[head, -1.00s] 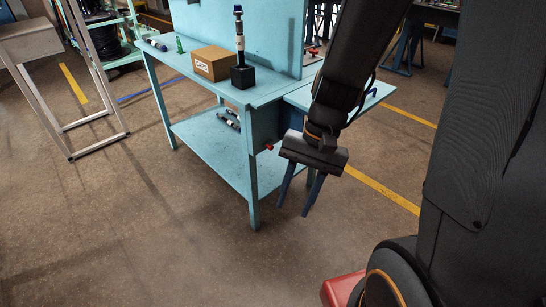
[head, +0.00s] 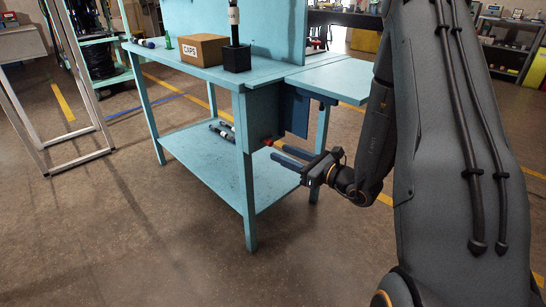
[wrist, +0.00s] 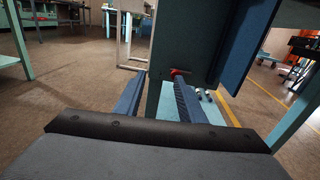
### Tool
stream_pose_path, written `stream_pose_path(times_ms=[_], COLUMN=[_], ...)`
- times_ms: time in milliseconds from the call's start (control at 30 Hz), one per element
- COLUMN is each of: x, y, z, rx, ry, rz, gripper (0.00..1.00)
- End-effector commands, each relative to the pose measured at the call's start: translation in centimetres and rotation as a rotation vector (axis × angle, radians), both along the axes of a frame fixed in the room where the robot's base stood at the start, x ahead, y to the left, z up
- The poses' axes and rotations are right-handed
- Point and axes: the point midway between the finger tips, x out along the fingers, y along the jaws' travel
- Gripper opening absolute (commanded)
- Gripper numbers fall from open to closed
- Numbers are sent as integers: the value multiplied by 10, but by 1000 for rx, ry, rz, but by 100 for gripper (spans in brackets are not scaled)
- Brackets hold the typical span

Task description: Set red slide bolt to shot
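The red slide bolt shows as a small red knob (head: 267,141) on the right end panel of the blue bench, below the tabletop. The rest of the bolt is hidden or too small to make out. My gripper (head: 271,150) is right of the bench, roughly level, its blue fingers pointing left towards the knob. The fingers are apart with nothing seen between them. In the wrist view the red knob (wrist: 178,72) appears just beyond the right finger's tip; I cannot tell whether they touch. My gripper (wrist: 159,76) also shows open there.
The blue bench (head: 205,180) has a side leaf (head: 335,80) above my gripper and a dark blue hanging panel (head: 296,112) behind it. A cardboard box (head: 204,49) and a black block (head: 237,58) stand on top. The floor in front is free.

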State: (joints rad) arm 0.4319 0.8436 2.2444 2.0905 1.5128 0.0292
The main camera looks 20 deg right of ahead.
Motion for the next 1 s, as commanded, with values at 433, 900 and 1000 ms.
stream_pose_path(times_ms=[433,900,1000], x=[42,80,80], y=[-8,14,14], z=[-13,-13,-12], rx=[31,31,31], ry=[-20,-16,-16], rz=[-92,-94,-94], gripper=[36,36,36])
